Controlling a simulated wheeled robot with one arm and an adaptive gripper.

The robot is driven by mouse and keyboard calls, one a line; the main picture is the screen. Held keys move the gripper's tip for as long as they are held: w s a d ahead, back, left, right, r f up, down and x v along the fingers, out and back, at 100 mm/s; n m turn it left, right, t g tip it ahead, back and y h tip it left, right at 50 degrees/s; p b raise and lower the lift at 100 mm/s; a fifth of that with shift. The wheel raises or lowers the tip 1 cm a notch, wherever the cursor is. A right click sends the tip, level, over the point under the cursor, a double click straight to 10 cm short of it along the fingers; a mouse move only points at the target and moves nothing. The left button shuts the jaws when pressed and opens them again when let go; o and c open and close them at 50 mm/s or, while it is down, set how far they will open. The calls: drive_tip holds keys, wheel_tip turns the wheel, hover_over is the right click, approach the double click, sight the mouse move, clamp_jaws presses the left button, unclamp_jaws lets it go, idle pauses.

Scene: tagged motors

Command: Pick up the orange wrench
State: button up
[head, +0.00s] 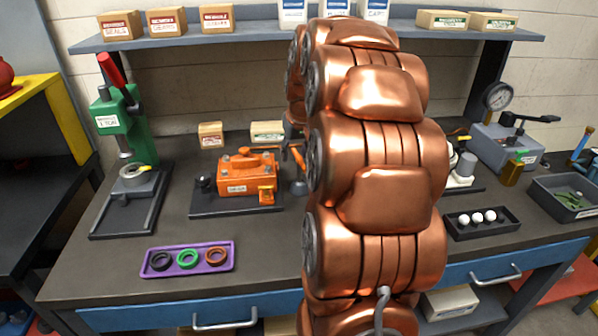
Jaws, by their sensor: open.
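An orange motor (236,175) with a white tag sits on a dark base plate (215,208) at the left centre of the bench. A thin orange bar (262,149) lies along the motor's top right; it may be the orange wrench, but it is too small to be sure. My gripper (291,154) is partly visible as dark fingers just right of the motor, near the bar's right end. It is open and seems empty. My copper arm hides most of it and the bench behind.
A green press (117,118) stands left. A purple tray (188,260) with three rings lies in front. A black tray (480,222) with white balls, a gauge unit (505,143) and a grey bin (568,197) are right. A shelf (260,30) with boxes spans the back.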

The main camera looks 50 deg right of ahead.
sight(300, 158)
drive_tip(key=d, duration=0.3)
drive_tip(key=shift+w+d+f, duration=0.15)
drive_tip(key=shift+d+f, duration=0.1)
drive_tip(key=shift+w+p+x, duration=0.2)
drive_tip(key=shift+p+x, duration=1.25)
drive_tip(key=shift+x, duration=2.2)
drive_tip(key=shift+r, duration=0.1)
drive_tip(key=shift+c, duration=0.2)
clamp_jaws()
